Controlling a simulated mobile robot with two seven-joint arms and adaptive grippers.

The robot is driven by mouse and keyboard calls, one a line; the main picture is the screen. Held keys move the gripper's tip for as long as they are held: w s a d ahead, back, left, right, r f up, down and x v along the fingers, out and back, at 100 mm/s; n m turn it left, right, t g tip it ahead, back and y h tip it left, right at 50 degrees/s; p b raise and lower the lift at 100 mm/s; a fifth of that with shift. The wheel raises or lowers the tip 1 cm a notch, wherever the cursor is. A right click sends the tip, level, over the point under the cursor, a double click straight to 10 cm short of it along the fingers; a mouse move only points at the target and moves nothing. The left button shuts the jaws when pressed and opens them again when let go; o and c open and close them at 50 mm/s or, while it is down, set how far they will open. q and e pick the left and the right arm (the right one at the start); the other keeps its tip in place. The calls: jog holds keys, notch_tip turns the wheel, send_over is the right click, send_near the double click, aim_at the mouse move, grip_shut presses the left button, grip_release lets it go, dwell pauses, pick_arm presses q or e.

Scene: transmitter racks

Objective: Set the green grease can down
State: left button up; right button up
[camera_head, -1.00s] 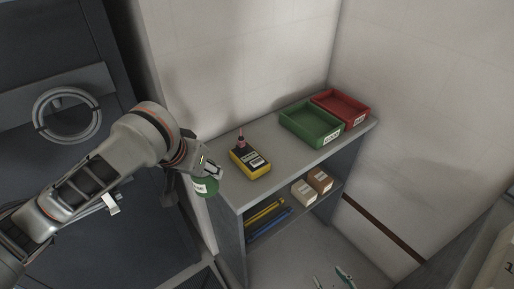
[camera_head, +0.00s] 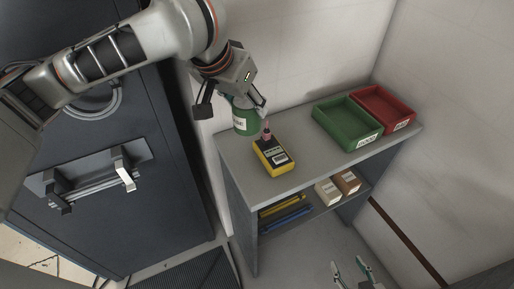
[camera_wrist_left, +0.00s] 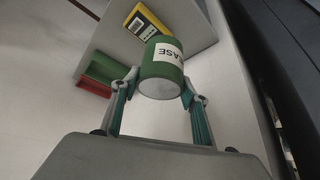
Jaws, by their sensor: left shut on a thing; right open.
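The green grease can (camera_head: 243,125) has a white label and is held in my left gripper (camera_head: 236,108), over the left back corner of the grey shelf unit's top (camera_head: 229,152). In the left wrist view the can (camera_wrist_left: 161,70) sits upright between the two fingers of my left gripper (camera_wrist_left: 160,88), its label partly readable. Whether its base touches the top cannot be told. My right gripper (camera_head: 352,272) is open and empty at the bottom edge of the head view.
A yellow meter (camera_head: 272,157) and a small pink-red item (camera_head: 267,134) are close right of the can. A green bin (camera_head: 347,124) and red bin (camera_head: 385,106) stand further right. A dark cabinet (camera_head: 120,215) stands left.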

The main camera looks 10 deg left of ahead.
pick_arm(q)
notch_tip(320, 180, down, 16)
jog(key=shift+f, duration=0.15)
dwell(0.4)
jog(key=shift+f, duration=0.1)
jog(key=o, duration=1.3)
